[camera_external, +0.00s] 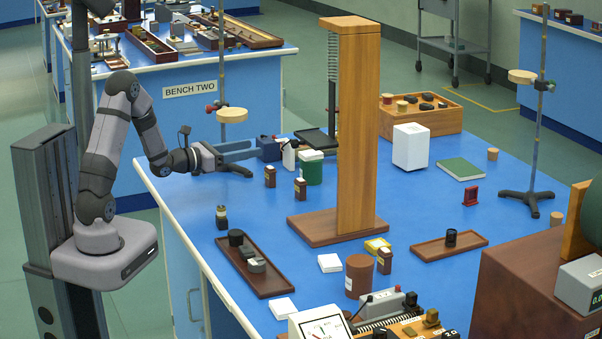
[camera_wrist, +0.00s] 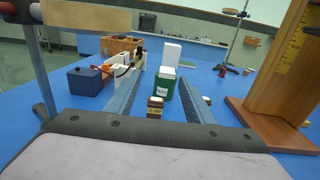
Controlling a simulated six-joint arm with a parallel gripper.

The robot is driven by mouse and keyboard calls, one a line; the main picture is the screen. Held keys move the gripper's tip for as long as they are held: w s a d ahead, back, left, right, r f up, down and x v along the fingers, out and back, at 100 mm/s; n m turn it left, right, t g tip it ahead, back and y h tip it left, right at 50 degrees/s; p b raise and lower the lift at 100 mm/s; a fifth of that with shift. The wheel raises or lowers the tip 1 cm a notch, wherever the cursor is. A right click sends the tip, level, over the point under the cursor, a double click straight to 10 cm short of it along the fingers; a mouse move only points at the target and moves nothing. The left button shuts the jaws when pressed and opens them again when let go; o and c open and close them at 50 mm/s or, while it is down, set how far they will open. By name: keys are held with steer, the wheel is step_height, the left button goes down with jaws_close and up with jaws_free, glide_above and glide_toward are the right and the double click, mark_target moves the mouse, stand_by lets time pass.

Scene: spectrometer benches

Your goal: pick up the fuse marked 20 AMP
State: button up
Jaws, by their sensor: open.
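A small dark brown fuse (camera_wrist: 155,106) with a pale band and a yellow label stands upright between my finger lines in the wrist view. The label seems to read 20 AMP, though it is tiny. In the external view this appears to be the brown block (camera_external: 270,176) just beyond my gripper (camera_external: 248,159). My gripper also shows in the wrist view (camera_wrist: 160,76), open, with nothing held. A similar brown block (camera_external: 300,189) stands to the right; in the wrist view a part of it (camera_wrist: 207,100) shows beyond the right finger. Another (camera_external: 384,260) stands farther forward, its label unreadable.
A green jar with a white lid (camera_external: 311,170) stands close behind the fuse. A blue box (camera_wrist: 85,81) with leads lies left of my fingers. The tall wooden stand (camera_external: 358,130) rises to the right. A ring stand (camera_wrist: 45,62) is close on the left.

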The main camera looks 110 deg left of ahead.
glide_toward(267, 171)
steer(key=x, duration=0.3)
steer(key=shift+w+a+f+b, duration=0.1)
steer(key=shift+w+a+b, duration=0.05)
steer(key=shift+a+b, duration=0.15)
steer(key=shift+p+x, duration=0.55)
steer(key=shift+x, duration=3.2)
steer(key=c, duration=1.1)
